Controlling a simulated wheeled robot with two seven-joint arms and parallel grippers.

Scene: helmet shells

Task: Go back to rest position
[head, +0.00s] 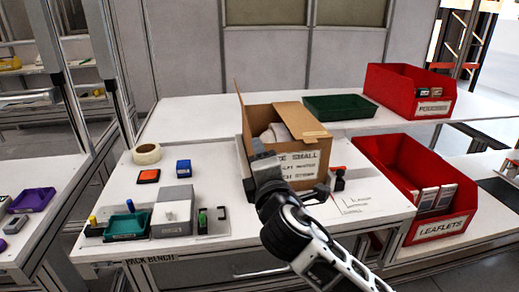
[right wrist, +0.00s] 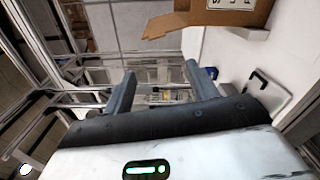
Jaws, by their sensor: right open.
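My right gripper (head: 262,168) is in front of the left side of an open cardboard box (head: 312,160) on the bench in the head view. The arm comes in from the lower right. In the right wrist view the two fingers (right wrist: 157,92) stand apart with nothing between them, so it is open and empty. The cardboard box also shows at the top of the right wrist view (right wrist: 225,12), apart from the fingers. Its flaps are up and something pale lies inside it. My left gripper is in neither view.
The pack bench (head: 230,225) holds a tape roll (head: 146,154), a blue block (head: 183,166), a grey box (head: 172,210) and a teal tray (head: 127,226). Red bins stand to the right, one marked leaflets (head: 437,229), one pouches (head: 433,107). A green tray (head: 341,107) sits behind.

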